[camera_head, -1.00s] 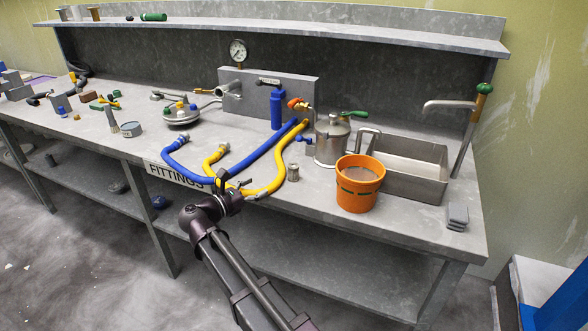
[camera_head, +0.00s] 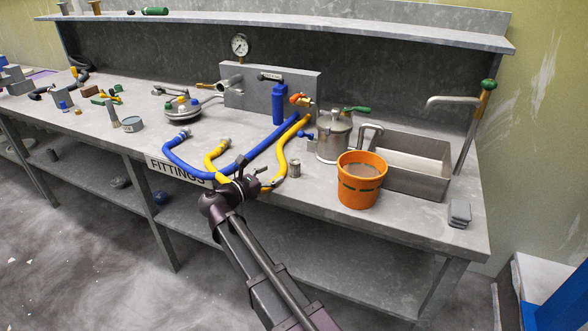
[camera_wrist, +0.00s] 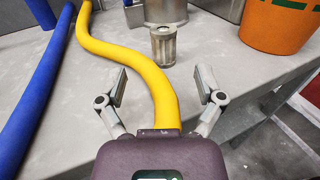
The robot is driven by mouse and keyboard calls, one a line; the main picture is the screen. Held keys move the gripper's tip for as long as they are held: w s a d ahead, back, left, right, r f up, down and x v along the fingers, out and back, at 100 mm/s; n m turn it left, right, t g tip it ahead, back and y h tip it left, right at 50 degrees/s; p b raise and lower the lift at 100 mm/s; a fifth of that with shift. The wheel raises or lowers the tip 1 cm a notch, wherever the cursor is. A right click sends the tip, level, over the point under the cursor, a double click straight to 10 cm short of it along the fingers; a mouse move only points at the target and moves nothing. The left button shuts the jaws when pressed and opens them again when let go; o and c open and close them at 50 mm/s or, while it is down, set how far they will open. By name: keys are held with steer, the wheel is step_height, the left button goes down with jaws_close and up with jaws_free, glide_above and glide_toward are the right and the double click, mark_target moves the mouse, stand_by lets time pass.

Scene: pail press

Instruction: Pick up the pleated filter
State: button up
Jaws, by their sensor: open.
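The pleated filter (camera_head: 294,168) is a small grey metal cylinder standing upright on the bench, between the yellow hose and the orange pail. In the head view my gripper (camera_head: 256,178) is at the bench's front edge, left of the filter and over the hoses.
The orange pail (camera_head: 359,183) stands right of the filter. A metal canister (camera_head: 333,140) stands close behind it. A sink (camera_head: 420,180) lies at the right.

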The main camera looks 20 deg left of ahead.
mark_target(291, 165)
steer(key=shift+x, duration=1.9)
steer(key=shift+d+x, duration=0.25)
steer(key=shift+x, duration=2.35)
steer(key=shift+s+r, duration=0.1)
steer(key=shift+s, duration=0.05)
steer(key=c, duration=1)
